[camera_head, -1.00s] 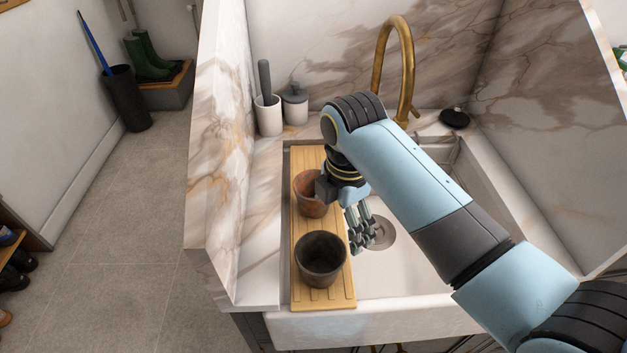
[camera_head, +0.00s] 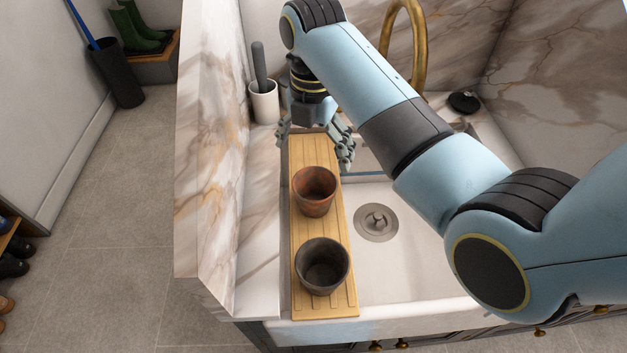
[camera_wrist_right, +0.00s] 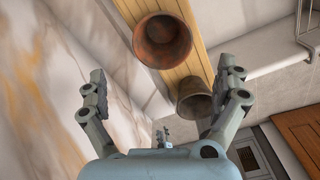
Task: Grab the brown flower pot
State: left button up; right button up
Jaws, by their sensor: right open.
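The brown flower pot (camera_head: 314,191) stands upright on a wooden board across the left side of the sink. In the right wrist view the brown pot (camera_wrist_right: 163,41) shows its open mouth, ahead of and between the lines of the fingers. A dark grey pot (camera_head: 322,266) stands nearer on the same board; it also shows in the right wrist view (camera_wrist_right: 194,98). My right gripper (camera_head: 316,150) is open and empty, above the far end of the board, beyond the brown pot and apart from it. My left gripper is not in view.
The wooden board (camera_head: 303,238) lies beside the open basin with its drain (camera_head: 376,222). A marble wall (camera_head: 213,160) rises to the left. A white holder (camera_head: 264,103) with a grey handle stands behind. A brass faucet (camera_head: 421,45) is at the back.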

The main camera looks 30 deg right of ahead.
aim_at(315, 186)
notch_tip(315, 186, down, 6)
jog(key=f, duration=0.3)
jog(key=shift+s+f, duration=0.2)
jog(key=shift+f, duration=0.65)
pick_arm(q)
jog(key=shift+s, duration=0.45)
pick_arm(e)
jog(key=c, duration=1.1)
jog(key=shift+r, duration=0.1)
